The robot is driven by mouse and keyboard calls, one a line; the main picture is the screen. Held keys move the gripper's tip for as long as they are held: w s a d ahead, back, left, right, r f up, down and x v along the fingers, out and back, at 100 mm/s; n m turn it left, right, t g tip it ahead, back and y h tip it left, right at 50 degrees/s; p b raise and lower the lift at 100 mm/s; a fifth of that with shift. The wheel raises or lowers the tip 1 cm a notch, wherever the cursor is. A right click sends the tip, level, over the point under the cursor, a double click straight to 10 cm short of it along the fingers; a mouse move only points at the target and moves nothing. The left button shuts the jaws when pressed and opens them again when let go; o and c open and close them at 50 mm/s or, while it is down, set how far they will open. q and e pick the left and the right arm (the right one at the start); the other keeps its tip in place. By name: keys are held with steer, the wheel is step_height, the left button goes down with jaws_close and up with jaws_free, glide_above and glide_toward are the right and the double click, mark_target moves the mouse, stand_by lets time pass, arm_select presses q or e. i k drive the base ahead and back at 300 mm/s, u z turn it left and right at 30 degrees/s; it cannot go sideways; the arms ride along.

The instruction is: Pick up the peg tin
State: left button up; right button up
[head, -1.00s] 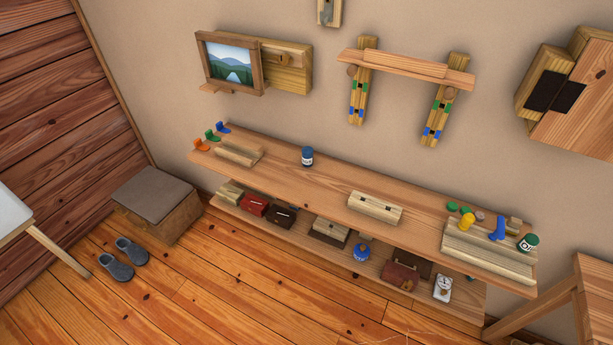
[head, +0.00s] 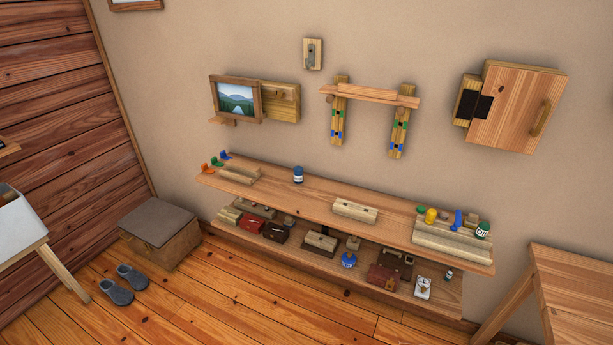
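Two small tins stand upright on the long wooden shelf's upper board (head: 270,191). One is a dark blue tin (head: 298,175) with a light label, left of the middle. The other is a dark green tin (head: 482,230) with a white label, near the right end by a pale wooden rack (head: 450,242). I cannot tell which one is the peg tin. Neither of my grippers is in view.
The lower shelf holds several boxes, a blue bottle (head: 348,260) and a white dial scale (head: 423,288). A wooden table (head: 580,280) stands at the right. A cushioned box (head: 158,230) and slippers (head: 125,284) are at the left. The floor in front is mostly clear.

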mark_target(298, 170)
steer(key=z, duration=0.5)
steer(key=i, duration=0.55)
steer(key=z, duration=0.35)
